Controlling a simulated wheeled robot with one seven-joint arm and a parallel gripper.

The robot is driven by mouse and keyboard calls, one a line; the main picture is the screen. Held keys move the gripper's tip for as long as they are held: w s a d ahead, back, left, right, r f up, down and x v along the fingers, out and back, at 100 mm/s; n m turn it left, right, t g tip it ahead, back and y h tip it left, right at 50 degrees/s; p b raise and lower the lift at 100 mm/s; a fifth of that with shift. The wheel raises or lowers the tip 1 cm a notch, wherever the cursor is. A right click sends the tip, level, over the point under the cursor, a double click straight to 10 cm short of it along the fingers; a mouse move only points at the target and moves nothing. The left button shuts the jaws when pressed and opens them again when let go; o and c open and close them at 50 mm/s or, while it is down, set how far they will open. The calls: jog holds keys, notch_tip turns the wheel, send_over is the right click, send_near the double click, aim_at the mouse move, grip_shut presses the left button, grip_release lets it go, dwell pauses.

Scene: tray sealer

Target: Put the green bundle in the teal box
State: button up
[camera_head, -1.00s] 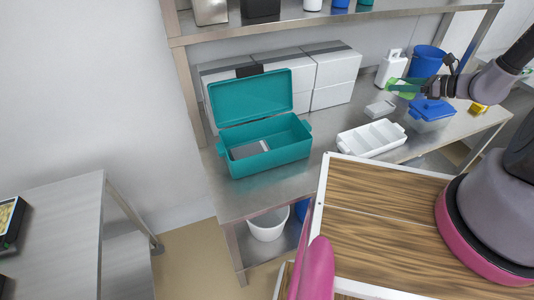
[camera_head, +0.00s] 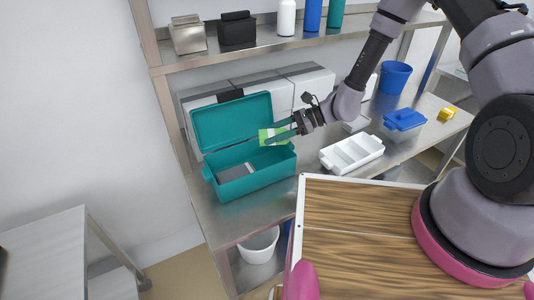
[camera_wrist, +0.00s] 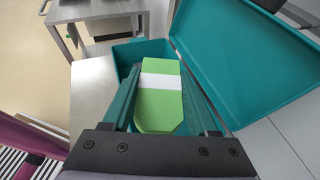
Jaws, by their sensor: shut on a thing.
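The green bundle (camera_head: 267,136), with a white band around it, is held between the fingers of my gripper (camera_head: 281,134). In the wrist view the bundle (camera_wrist: 160,97) lies lengthwise between the two teal fingers. The teal box (camera_head: 253,186) stands on the steel bench with its lid (camera_head: 232,119) raised at the back. My gripper and the bundle are above the right part of the open box. In the wrist view the box (camera_wrist: 143,48) shows behind the bundle, which hides most of its inside. A grey flat item (camera_head: 237,171) lies in the box.
A white divided tray (camera_head: 351,153) stands right of the box. A blue-lidded container (camera_head: 405,120), a blue bucket (camera_head: 394,77) and a yellow item (camera_head: 447,113) are farther right. White cartons (camera_head: 307,86) stand behind. A shelf (camera_head: 222,57) with bottles runs above the bench.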

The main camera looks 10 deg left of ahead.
jog(key=shift+f, duration=2.7)
jog(key=shift+f, duration=0.3)
jog(key=shift+f, duration=0.3)
jog(key=o, duration=1.4)
jog(key=shift+r, duration=0.15)
jog(key=v, duration=1.2)
jog(key=shift+r, duration=0.45)
